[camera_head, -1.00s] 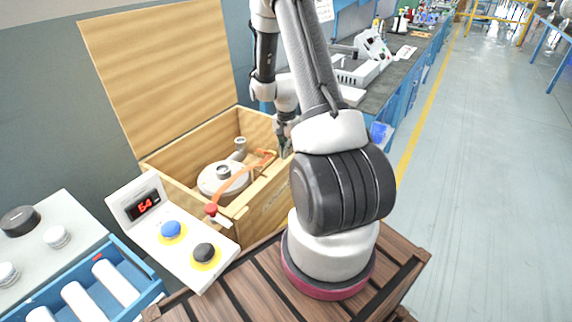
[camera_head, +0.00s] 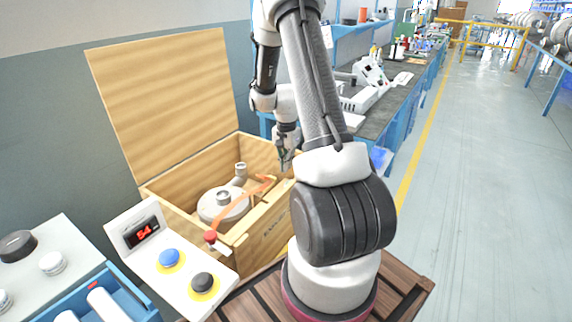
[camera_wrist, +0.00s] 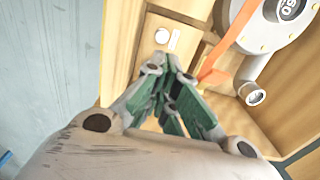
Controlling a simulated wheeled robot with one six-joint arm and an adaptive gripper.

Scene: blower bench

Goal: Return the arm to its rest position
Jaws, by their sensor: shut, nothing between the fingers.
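My gripper (camera_head: 284,162) hangs from my raised arm above the right edge of an open wooden crate (camera_head: 268,232). In the wrist view my gripper (camera_wrist: 168,62) has its green-sided fingers drawn together at the tips, with nothing between them. My arm's lower links hide part of the crate's right side. Inside the crate sits a round grey blower (camera_head: 222,205) with pipe stubs, and the blower also shows at the top right of the wrist view (camera_wrist: 278,22).
A control box (camera_head: 165,262) with a red display, a blue button and a black button stands in front. A grey-topped bench (camera_head: 385,110) runs behind. The floor at right is clear.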

